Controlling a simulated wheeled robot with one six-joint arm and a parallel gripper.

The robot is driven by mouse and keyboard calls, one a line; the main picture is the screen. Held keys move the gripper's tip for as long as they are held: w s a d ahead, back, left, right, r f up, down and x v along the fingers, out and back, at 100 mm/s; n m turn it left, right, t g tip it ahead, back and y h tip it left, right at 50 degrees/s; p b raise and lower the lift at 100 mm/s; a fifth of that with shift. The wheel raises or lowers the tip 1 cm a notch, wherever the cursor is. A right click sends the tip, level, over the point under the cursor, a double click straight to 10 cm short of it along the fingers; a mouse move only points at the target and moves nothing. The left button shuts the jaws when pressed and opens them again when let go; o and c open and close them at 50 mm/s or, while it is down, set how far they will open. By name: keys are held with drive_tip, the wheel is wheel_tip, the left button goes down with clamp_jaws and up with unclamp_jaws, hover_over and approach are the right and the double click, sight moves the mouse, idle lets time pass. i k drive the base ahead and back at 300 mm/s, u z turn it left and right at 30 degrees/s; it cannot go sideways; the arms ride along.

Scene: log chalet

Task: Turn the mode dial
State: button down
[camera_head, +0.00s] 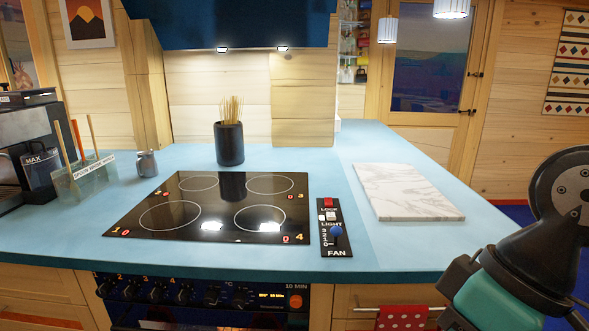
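The oven's black control panel (200,308) runs along the front of the counter below the cooktop. It carries a row of several dark round dials. The left ones have orange numerals above them. A dial (212,297) right of the numbered ones may be the mode dial; its marking is too small to read. Dial pointer positions are too small to tell. My arm is at the lower right, apart from the panel. My gripper does not show.
The black cooktop (213,205) is set in the blue counter (330,160). A fan and light switch panel (333,228) and a marble board (407,191) lie right of it. A red dotted towel (402,318) hangs from a handle right of the oven.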

sight(210, 299)
drive_tip(key=u, duration=1.95)
drive_tip(key=i, duration=0.75)
drive_tip(key=z, duration=1.5)
